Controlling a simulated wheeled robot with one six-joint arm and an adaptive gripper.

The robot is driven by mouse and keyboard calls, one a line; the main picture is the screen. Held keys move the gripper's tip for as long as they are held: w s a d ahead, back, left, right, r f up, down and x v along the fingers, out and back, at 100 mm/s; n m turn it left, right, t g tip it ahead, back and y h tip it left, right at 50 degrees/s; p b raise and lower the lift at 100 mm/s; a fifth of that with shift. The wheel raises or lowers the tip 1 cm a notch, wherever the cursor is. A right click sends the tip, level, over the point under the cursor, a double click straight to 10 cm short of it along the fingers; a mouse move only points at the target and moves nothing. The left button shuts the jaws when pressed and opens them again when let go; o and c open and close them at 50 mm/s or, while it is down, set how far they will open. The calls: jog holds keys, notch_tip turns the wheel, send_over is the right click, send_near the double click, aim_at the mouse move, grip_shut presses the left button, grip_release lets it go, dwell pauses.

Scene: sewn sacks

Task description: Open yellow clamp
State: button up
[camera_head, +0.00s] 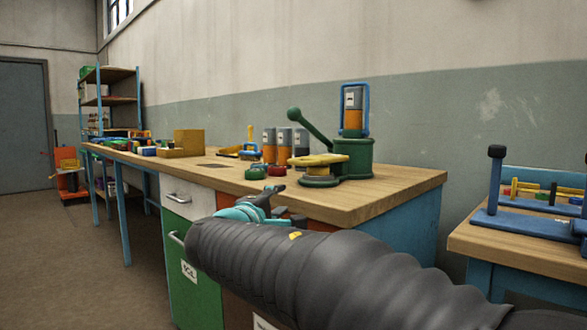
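A yellow flat-topped part (318,160) sits on a round green base on the wooden workbench, next to a green press-like device (353,158) with a raised lever. It looks like the yellow clamp, but whether it is open or shut cannot be told. My gripper (272,192), teal and dark, is at the bench's front edge, in front of and left of the yellow part and apart from it. My dark sleeved arm hides much of the gripper, and its finger opening is unclear. Nothing is visibly held.
Several grey-orange canisters (285,146) and small red and green pieces (264,171) stand close by on the workbench (405,186). A second table (465,240) with a blue fixture is at right.

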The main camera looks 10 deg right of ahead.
jog(key=t, duration=0.2)
send_near(297, 164)
jog(key=shift+h, duration=0.3)
jog(key=p+x, duration=0.1)
jog(key=x, duration=1)
jog(key=shift+a+f+p, duration=0.1)
jog(key=shift+f+p, duration=0.05)
jog(key=shift+p, duration=0.25)
grip_shut()
